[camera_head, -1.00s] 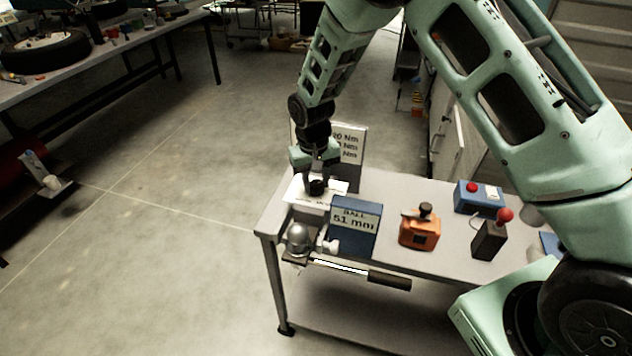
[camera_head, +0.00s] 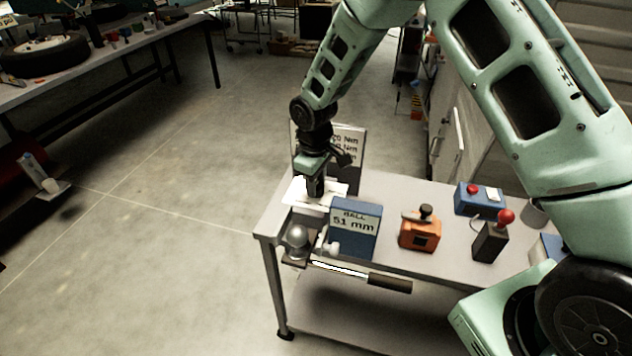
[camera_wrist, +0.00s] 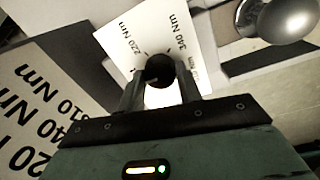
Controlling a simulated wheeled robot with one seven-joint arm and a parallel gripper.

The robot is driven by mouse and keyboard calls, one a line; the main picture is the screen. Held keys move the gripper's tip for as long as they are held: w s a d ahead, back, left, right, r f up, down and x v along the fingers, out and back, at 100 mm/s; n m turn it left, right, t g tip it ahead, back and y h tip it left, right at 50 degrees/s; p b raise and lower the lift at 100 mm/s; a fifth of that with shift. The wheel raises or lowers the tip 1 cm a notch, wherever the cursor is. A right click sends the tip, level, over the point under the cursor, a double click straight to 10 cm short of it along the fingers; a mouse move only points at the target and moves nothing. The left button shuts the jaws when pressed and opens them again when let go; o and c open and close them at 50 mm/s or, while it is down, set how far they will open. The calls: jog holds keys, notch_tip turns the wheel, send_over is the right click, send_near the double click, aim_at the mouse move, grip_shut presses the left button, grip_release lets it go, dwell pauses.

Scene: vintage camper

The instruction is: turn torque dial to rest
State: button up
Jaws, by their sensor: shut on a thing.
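The torque dial is a round black knob (camera_wrist: 159,71) on a white plate (camera_wrist: 140,35) printed with Nm values, among them 220 Nm and 340 Nm. In the wrist view my gripper (camera_wrist: 160,88) has one finger on each side of the knob and is shut on it. In the head view my gripper (camera_head: 315,190) points down at the white plate (camera_head: 294,192) near the table's left end, and it hides the knob there. I cannot tell which value the dial points to.
A sign with Nm values (camera_head: 355,150) stands behind the plate. A blue "BALL 51 mm" box (camera_head: 352,243), a silver ball (camera_head: 297,236), a black-handled bar (camera_head: 389,282) and an orange device (camera_head: 419,234) are close by. A red-knobbed lever box (camera_head: 490,240) stands further right.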

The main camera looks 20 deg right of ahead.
jog(key=shift+n, duration=0.3)
jog(key=o, duration=1)
jog(key=shift+r, duration=0.1)
jog(key=r, duration=0.5)
jog(key=r+b, duration=0.1)
jog(key=r, duration=0.5)
jog(key=r+b, duration=0.1)
jog(key=r, duration=0.5)
jog(key=shift+s+a+r, duration=0.15)
jog(key=shift+s+a, duration=0.15)
